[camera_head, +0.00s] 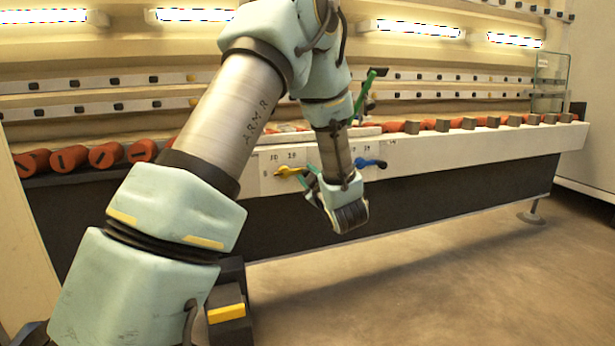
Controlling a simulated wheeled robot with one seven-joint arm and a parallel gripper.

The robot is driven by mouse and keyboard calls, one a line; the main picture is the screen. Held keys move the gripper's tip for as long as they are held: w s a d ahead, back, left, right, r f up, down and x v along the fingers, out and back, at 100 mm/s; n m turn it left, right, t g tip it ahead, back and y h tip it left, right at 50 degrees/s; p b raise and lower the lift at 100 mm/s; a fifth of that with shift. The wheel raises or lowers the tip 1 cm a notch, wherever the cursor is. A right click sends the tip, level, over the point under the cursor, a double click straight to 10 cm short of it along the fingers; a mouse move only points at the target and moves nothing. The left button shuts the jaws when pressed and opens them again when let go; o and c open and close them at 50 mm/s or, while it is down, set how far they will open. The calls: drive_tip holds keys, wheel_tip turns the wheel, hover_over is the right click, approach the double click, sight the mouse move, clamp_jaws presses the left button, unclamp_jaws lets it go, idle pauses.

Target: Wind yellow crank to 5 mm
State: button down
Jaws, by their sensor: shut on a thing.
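The yellow crank (288,171) sits on the pale front face of the long machine, left of my gripper. My gripper (311,178) is at the right end of the yellow crank and shut on it. The gripper body partly hides that end and the grip itself. Number marks, among them 10, show on the panel above the crank, but I cannot read a pointer or a setting in mm.
A blue crank (371,163) sticks out of the panel just right of my gripper. A green lever (371,80) rises behind my wrist. Orange rollers (107,155) line the machine bed. The floor (430,270) in front is clear. A glass box (550,80) stands at the far right.

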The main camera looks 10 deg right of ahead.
drive_tip(key=shift+a+r, duration=0.1)
drive_tip(key=shift+r, duration=0.25)
drive_tip(key=c, duration=0.6)
unclamp_jaws()
drive_tip(key=shift+f, duration=0.1)
drive_tip(key=shift+s, duration=0.2)
drive_tip(key=s+p, duration=0.1)
drive_tip(key=s, duration=0.2)
drive_tip(key=s+d, duration=0.1)
drive_tip(key=s, duration=0.3)
drive_tip(key=s+p, duration=0.1)
drive_tip(key=s, duration=0.2)
drive_tip(key=shift+s+d+p, duration=0.15)
drive_tip(key=shift+p, duration=0.2)
